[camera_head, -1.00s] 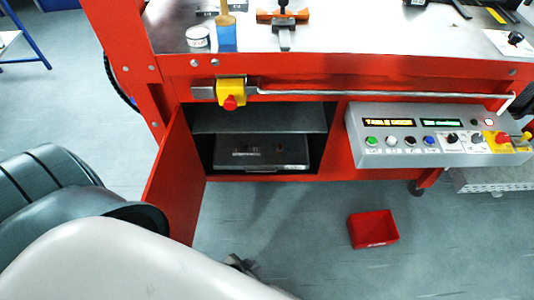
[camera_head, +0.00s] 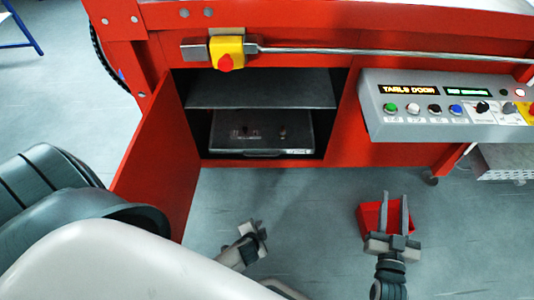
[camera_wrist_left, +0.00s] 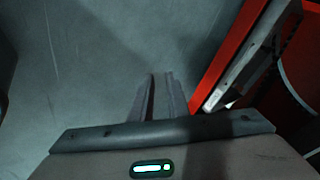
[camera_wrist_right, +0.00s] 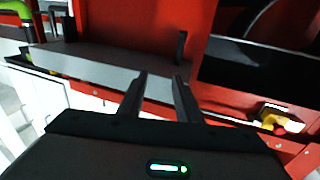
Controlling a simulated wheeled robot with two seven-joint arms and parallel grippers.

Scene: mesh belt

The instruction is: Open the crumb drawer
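A flat grey metal drawer-like box (camera_head: 262,135) sits on the floor of the open cabinet, under a grey shelf (camera_head: 262,90). I cannot be sure it is the crumb drawer. My left gripper (camera_head: 262,230) is low in front of the cabinet, apart from the box. In the left wrist view its fingers (camera_wrist_left: 161,80) are close together with a narrow gap and nothing between them. My right gripper (camera_head: 395,197) points toward the machine, in front of the red bin. It is open and empty, as the right wrist view shows (camera_wrist_right: 160,76).
The red cabinet door (camera_head: 150,170) stands open at the left. A grey control panel (camera_head: 450,108) juts out at the right. A red bin (camera_head: 372,215) lies on the floor. A perforated metal box (camera_head: 505,160) is below the panel. A rail (camera_head: 400,50) crosses above.

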